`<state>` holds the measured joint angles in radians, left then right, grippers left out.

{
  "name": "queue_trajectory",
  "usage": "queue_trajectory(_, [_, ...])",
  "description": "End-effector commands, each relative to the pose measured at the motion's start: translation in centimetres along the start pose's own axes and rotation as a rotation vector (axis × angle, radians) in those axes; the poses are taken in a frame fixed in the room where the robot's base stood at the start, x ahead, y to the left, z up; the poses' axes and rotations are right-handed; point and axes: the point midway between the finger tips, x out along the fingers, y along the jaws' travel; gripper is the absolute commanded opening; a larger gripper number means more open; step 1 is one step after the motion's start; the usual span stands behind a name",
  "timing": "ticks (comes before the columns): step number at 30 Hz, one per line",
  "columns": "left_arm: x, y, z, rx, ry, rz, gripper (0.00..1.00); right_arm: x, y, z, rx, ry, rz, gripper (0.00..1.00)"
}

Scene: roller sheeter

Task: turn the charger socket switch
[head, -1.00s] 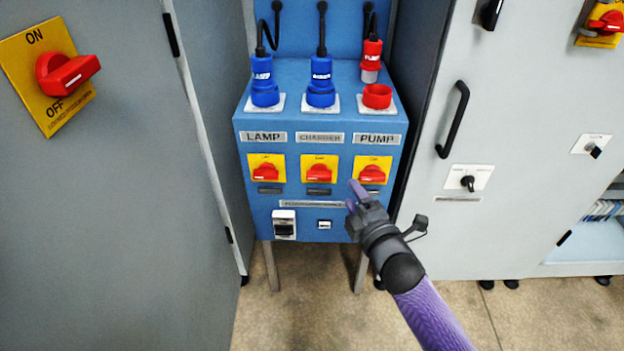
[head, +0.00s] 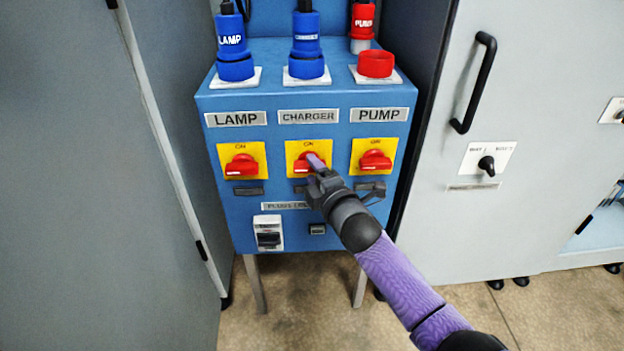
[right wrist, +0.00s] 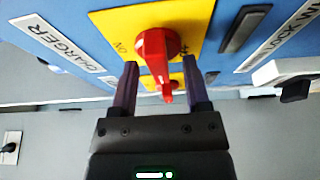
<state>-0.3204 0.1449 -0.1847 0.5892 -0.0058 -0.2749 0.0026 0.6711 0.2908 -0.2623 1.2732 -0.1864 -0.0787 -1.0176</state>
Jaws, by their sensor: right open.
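The charger socket switch (head: 300,163) is a red rotary knob on a yellow plate, below the CHARGER label (head: 308,116) on the blue panel. My right gripper (head: 316,165) is in front of it and partly covers it in the head view. In the right wrist view the red knob (right wrist: 156,58) lies between the two open fingers of my right gripper (right wrist: 160,85), with a gap on each side. The blue CHARGER plug (head: 307,45) sits in its socket above. My left gripper is not in view.
The lamp switch (head: 241,165) is to the left and the pump switch (head: 375,160) close to the right. Grey cabinets (head: 70,180) flank the blue box.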

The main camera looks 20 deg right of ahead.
Motion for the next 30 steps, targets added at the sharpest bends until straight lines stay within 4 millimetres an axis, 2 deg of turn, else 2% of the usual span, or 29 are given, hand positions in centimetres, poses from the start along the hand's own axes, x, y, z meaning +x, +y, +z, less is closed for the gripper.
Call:
queue_trajectory(8, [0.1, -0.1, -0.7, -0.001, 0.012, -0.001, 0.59, 0.3, 0.1, 0.0, 0.001, 0.000, 0.000, 0.60])
queue_trajectory(11, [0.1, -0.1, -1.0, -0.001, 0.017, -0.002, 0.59, 0.3, 0.1, 0.0, 0.001, 0.000, 0.000, 0.43])
queue_trajectory(17, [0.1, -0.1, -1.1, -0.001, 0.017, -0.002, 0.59, 0.3, 0.1, 0.0, 0.001, 0.000, -0.001, 0.01])
queue_trajectory(30, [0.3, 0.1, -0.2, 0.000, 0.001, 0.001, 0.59, 0.3, -0.1, 0.0, 0.035, -0.001, 0.011, 0.00])
